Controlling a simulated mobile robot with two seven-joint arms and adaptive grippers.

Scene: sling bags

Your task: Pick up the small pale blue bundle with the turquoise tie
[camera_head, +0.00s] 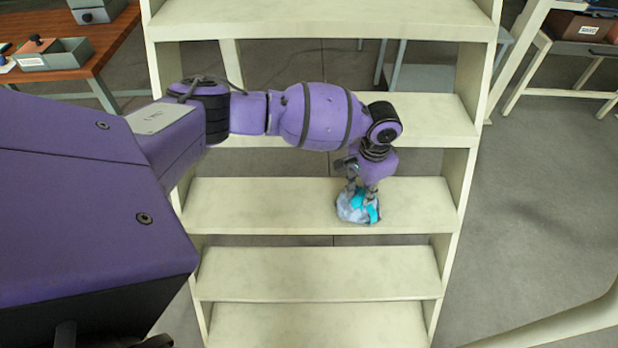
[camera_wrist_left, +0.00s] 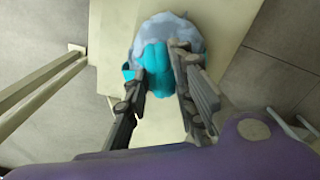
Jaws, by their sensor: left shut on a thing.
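The small pale blue bundle (camera_head: 352,212) with the turquoise tie (camera_head: 373,211) is at the front edge of a cream shelf board, right of its middle. My left gripper (camera_head: 362,190) comes down on it from above and is shut on it. In the left wrist view the bundle (camera_wrist_left: 172,27) is at the top middle, and the fingers of my left gripper (camera_wrist_left: 162,75) close on the turquoise tie (camera_wrist_left: 155,60). I cannot tell whether the bundle rests on the board or hangs just above it. My right gripper is not in view.
The cream shelf unit (camera_head: 250,208) has several boards, and the ones in view are otherwise bare. Its right side panel (camera_head: 455,190) stands close to my left wrist. A wooden table (camera_head: 85,68) with grey boxes is at the upper left. A bench (camera_head: 570,50) with a brown box is at the upper right.

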